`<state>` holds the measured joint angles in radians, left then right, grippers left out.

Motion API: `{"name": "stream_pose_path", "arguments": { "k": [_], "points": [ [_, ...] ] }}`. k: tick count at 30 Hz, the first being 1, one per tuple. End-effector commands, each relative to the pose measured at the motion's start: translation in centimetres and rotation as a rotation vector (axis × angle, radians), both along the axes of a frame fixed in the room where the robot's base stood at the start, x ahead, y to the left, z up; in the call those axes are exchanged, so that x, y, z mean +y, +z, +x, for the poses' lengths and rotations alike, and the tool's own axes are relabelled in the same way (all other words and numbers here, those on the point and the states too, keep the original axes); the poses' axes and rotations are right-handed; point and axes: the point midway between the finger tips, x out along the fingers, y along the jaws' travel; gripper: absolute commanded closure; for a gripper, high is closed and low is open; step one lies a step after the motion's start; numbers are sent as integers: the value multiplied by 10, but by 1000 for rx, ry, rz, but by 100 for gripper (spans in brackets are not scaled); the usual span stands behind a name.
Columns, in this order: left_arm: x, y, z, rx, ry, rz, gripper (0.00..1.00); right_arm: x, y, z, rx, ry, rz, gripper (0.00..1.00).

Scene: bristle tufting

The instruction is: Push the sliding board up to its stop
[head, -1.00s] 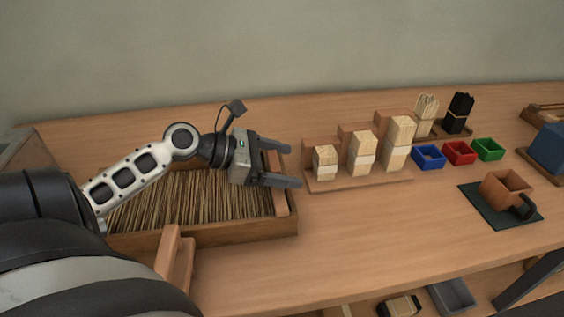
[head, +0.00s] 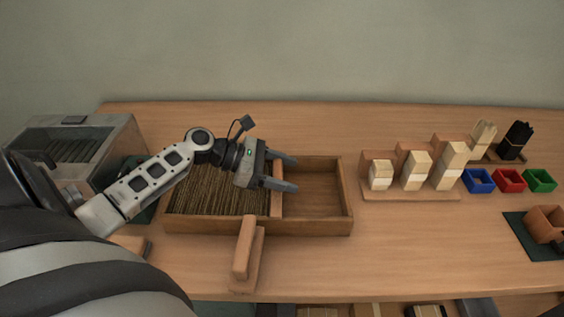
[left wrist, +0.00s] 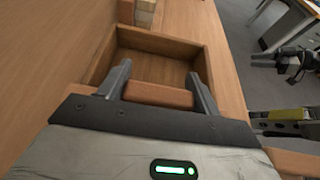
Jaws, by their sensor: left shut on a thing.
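The long wooden tray (head: 300,227) holds a dense bed of thin brown bristles (head: 218,200) in its left part. The sliding board (head: 277,195) stands upright across the tray at the right edge of the bristles. My left gripper (head: 293,173) is shut on the sliding board, with its fingers reaching past it to the right. In the left wrist view the board (left wrist: 158,95) sits between the two fingers (left wrist: 158,71). The gripper hides the middle of the board in the head view.
The tray's right part is empty. A wooden block with a handle (head: 244,256) stands in front of the tray. A stepped stand (head: 405,193) with banded bundles, then blue (head: 478,181), red (head: 509,181) and green (head: 539,181) bins, lie right. A glass-topped box (head: 75,140) is left.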

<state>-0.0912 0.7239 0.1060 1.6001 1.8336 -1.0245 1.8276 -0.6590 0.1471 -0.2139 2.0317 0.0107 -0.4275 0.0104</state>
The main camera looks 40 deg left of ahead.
Motion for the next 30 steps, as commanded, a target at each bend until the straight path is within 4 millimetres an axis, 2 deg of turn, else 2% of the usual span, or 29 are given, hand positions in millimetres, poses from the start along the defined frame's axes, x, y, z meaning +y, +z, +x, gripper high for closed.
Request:
{"name": "stream_pose_path", "arguments": {
  "k": [12,13,15,25,30],
  "points": [
    [2,0,-2,0,-25,3,77,0,1,0,1,-2,1,64],
    [2,0,-2,0,-24,3,34,0,1,0,1,-2,1,64],
    [3,0,-3,0,-23,2,15,0,1,0,1,-2,1,64],
    [3,0,-4,0,-22,1,15,0,1,0,1,-1,1,64],
    [18,7,-15,1,-21,3,15,0,0,0,1,-1,1,64]
  ]
}}
